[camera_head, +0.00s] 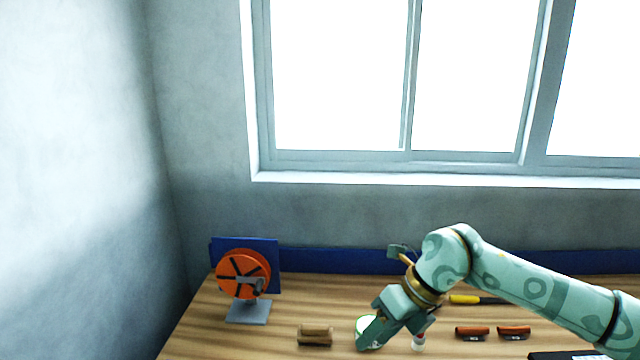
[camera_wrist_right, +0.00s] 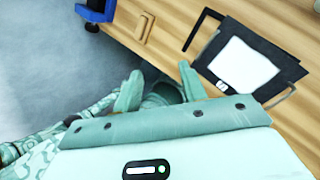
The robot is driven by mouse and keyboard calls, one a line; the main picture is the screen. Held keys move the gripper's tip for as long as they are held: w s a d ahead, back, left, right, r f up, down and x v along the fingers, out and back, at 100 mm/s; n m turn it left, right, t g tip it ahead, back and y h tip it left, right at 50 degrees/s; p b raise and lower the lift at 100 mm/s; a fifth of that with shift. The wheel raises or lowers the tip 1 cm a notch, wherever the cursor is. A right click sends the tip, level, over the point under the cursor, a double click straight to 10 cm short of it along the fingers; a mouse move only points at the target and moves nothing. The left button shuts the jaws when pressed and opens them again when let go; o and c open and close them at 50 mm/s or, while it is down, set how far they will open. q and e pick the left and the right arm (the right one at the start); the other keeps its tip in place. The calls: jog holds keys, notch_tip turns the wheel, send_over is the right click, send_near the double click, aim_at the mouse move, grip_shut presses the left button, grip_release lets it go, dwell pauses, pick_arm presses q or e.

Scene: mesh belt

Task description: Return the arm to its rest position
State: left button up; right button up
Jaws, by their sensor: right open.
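My right arm comes in from the right in the head view, and its gripper (camera_head: 376,328) points down low over the wooden bench (camera_head: 200,325). In the right wrist view the two green fingers of this gripper (camera_wrist_right: 160,88) stand apart with nothing held between them. In the head view the gripper partly covers a round white and green item (camera_head: 362,324); I cannot tell whether they touch. My left gripper is in neither view.
An orange reel on a grey stand (camera_head: 247,312) is at the bench's left. A wooden block (camera_head: 315,334), a small white bottle (camera_head: 418,342), two orange-brown pieces (camera_head: 472,332) and a yellow-handled tool (camera_head: 466,299) lie around the arm. A dark-framed white panel (camera_wrist_right: 243,65) shows in the wrist view.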

jog(key=s+a+y, duration=0.5)
jog(key=a, duration=0.5)
jog(key=s+a+r+m+t+y, duration=0.25)
jog(key=a+r+y, duration=0.25)
jog(key=r+y, duration=0.3)
jog(key=w+d+r+m+t+h, duration=0.1)
jog(key=w+d+m+t+h, duration=0.1)
jog(key=d+m+t, duration=0.35)
jog(key=w+d+r+m+t+h, duration=0.1)
jog(key=d+r+m+t+h, duration=0.1)
jog(key=m+t, duration=0.7)
jog(key=d+f+m+t+h, duration=0.2)
jog(key=d+f+m+h, duration=0.6)
jog(key=d+m+h, duration=0.45)
jog(key=s+d+f+m+g+h, duration=0.65)
jog(key=s+d+f+g, duration=0.65)
jog(key=s+f, duration=0.45)
jog(key=s+a+f+g+y+b, duration=0.1)
jog(key=s+a+f+b, duration=0.15)
jog(key=f, duration=1.35)
jog(key=s+a+f+g+y+b, duration=0.1)
jog(key=s+f+g+y+b, duration=0.2)
jog(key=f, duration=1.4)
jog(key=s+f+m+g+b, duration=0.1)
jog(key=s+f+b, duration=0.3)
jog(key=s+f, duration=1.4)
jog(key=shift+s+d+m+g, duration=0.25)
jog(key=shift+s+m+g, duration=0.05)
jog(key=shift+s+m, duration=0.5)
